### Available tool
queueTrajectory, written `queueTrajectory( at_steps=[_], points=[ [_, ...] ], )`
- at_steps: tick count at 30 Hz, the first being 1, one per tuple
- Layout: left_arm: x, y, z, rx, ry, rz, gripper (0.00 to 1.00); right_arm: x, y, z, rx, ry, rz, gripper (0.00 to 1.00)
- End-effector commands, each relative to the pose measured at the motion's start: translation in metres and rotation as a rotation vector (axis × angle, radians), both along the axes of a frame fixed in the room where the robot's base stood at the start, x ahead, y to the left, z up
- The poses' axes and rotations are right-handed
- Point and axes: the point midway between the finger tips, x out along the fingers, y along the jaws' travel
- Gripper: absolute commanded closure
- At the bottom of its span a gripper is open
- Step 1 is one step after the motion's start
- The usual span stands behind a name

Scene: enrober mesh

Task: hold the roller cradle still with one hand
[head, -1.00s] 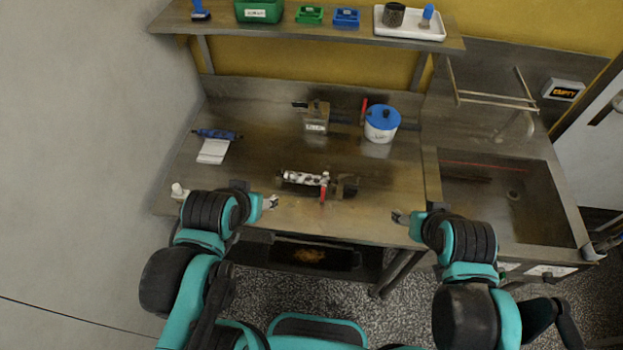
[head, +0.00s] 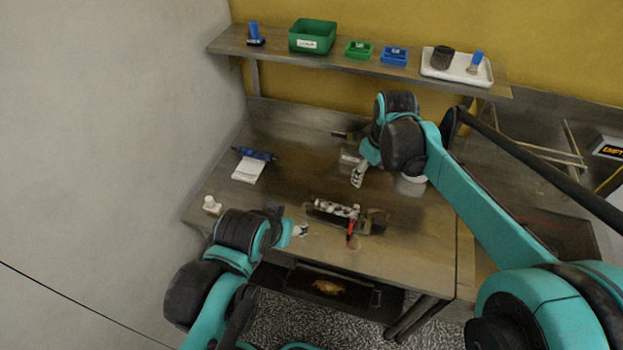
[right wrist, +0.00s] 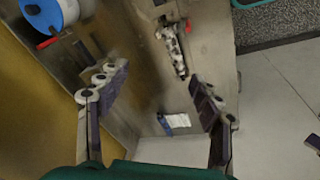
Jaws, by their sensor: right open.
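The roller cradle (head: 375,222) sits on the worktable with a mottled black-and-white roller (head: 335,209) and a red handle (head: 351,228). The roller also shows at the top of the right wrist view (right wrist: 172,48). My right gripper (head: 357,177) is open and empty behind the cradle, apart from it. Its two fingers are spread wide in the right wrist view (right wrist: 150,105). My left gripper (head: 300,230) is at the front left of the cradle, apart from it. Its fingers are too small to tell open from shut.
A blue tool (head: 256,154) and white paper (head: 248,171) lie at the table's left. A small white bottle (head: 210,203) stands at the left edge. A shelf (head: 330,62) with bins runs behind.

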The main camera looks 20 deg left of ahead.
Motion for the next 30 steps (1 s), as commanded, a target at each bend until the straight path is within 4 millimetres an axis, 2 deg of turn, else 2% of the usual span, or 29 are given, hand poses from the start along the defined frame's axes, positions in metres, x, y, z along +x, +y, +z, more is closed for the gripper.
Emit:
queueTrajectory(
  at_steps=[1, 3, 9, 15, 21, 26, 30],
  points=[
    [0.000, 0.000, 0.000, 0.000, 0.000, 0.000, 0.46, 0.010, 0.019, -0.011, -0.014, 0.017, 0.055, 0.34],
    [0.000, 0.000, 0.000, 0.000, 0.000, 0.000, 0.46, 0.020, 0.042, -0.025, -0.035, 0.042, 0.130, 0.34],
    [0.000, 0.000, 0.000, 0.000, 0.000, 0.000, 0.46, 0.037, 0.105, -0.075, -0.088, 0.109, 0.342, 0.34],
    [0.000, 0.000, 0.000, 0.000, 0.000, 0.000, 0.46, 0.039, 0.150, -0.118, -0.124, 0.160, 0.498, 0.34],
    [0.000, 0.000, 0.000, 0.000, 0.000, 0.000, 0.46, 0.037, 0.167, -0.139, -0.139, 0.182, 0.563, 0.34],
    [0.000, 0.000, 0.000, 0.000, 0.000, 0.000, 0.46, 0.037, 0.169, -0.155, -0.140, 0.185, 0.570, 0.34],
    [0.000, 0.000, 0.000, 0.000, 0.000, 0.000, 0.46, 0.037, 0.169, -0.180, -0.141, 0.184, 0.569, 0.34]
  ],
)
